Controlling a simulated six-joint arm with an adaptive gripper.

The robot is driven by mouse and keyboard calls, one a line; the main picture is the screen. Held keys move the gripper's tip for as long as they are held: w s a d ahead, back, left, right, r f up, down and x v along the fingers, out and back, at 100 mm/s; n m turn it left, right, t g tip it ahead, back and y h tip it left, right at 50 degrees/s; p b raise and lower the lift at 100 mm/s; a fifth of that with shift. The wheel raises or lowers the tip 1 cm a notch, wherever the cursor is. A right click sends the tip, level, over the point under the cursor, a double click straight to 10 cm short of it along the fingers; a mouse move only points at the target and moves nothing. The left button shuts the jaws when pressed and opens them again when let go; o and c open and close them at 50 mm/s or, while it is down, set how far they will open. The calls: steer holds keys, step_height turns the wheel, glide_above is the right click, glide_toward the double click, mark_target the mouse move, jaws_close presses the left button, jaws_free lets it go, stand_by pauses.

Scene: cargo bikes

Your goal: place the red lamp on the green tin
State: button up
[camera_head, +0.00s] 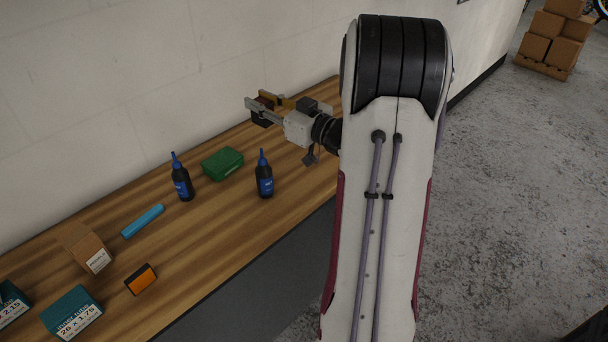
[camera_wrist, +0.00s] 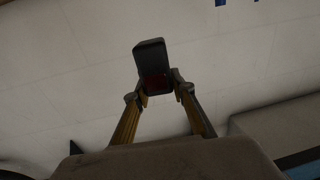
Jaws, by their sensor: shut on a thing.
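The red lamp (camera_head: 262,115) is a small dark block at the far back end of the bench, near the wall. In the wrist view the lamp (camera_wrist: 152,66) shows a dark case with a dull red face. My gripper (camera_head: 256,99) is shut on it, with one finger on each side; both fingers also show in the wrist view (camera_wrist: 159,88). I cannot tell how far the lamp is above the bench. The green tin (camera_head: 222,163) lies flat on the bench, nearer the camera than my gripper, with its top clear.
Two dark bottles with blue caps stand on either side of the tin, one left (camera_head: 182,182) and one right (camera_head: 264,178). A blue cylinder (camera_head: 142,221), an orange-faced box (camera_head: 141,279) and several cartons lie further left on the wooden bench (camera_head: 205,250). The wall (camera_head: 100,90) runs along the back.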

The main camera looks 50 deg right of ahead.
steer(key=s+d+f, duration=0.2)
steer(key=s+d, duration=0.5)
steer(key=shift+s+a+f, duration=0.1)
steer(key=shift+a+f, duration=0.05)
steer(key=shift+f, duration=1.1)
steer(key=shift+s+a+f, duration=0.1)
steer(key=shift+f, duration=1.1)
steer(key=shift+f, duration=2.45)
steer(key=shift+f, duration=0.1)
steer(key=shift+f, duration=2.2)
steer(key=shift+f, duration=0.15)
steer(key=o, duration=1.1)
